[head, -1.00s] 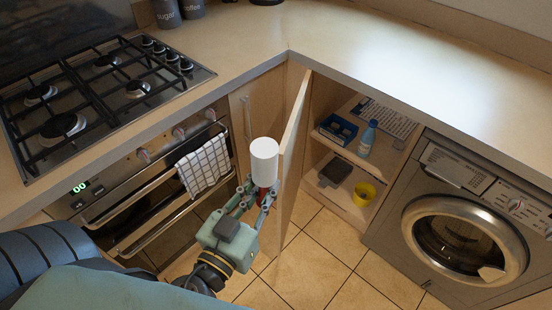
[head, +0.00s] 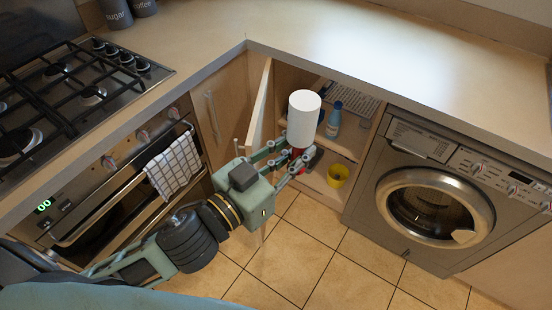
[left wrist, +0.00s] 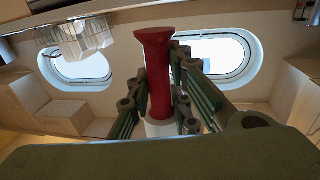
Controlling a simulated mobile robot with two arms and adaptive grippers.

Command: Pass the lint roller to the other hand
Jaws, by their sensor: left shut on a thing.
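The lint roller has a white cylinder (head: 304,120) on top and a red handle, seen in the left wrist view (left wrist: 155,75). My left gripper (head: 294,158) is shut on the lint roller near the red handle and holds it upright in front of the open corner cupboard. In the left wrist view the fingers (left wrist: 160,108) close on both sides of the red handle. The right gripper is not in any view.
The open cupboard door (head: 261,105) stands just left of the gripper. The cupboard holds a blue bottle (head: 334,118) and a yellow cup (head: 338,175). A washing machine (head: 435,205) is at right, an oven with a checked towel (head: 172,160) at left. The tiled floor (head: 310,255) is clear.

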